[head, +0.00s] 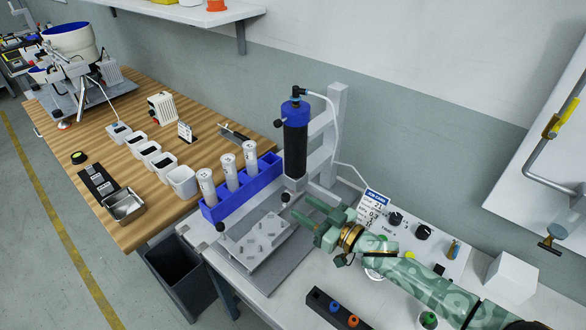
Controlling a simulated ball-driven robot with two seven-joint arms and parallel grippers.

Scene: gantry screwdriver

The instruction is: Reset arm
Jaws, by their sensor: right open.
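My right gripper (308,209) shows in the head view, on a green patterned arm that comes in from the lower right. Its two fingers are apart with nothing between them. It is just right of a grey fixture plate (258,240) and below the black and blue screwdriver unit (295,138), which hangs upright on a grey gantry stand (335,130). In the picture it appears apart from both, though its exact height is hard to tell. My left gripper is not in view.
A blue rack (240,187) with white cylinders stands behind the fixture. A control box (415,240) with knobs and a label lies behind my right arm. A black block (335,308) with coloured pieces is at the front. A white cube (511,277) sits right. A wooden bench (150,205) is left.

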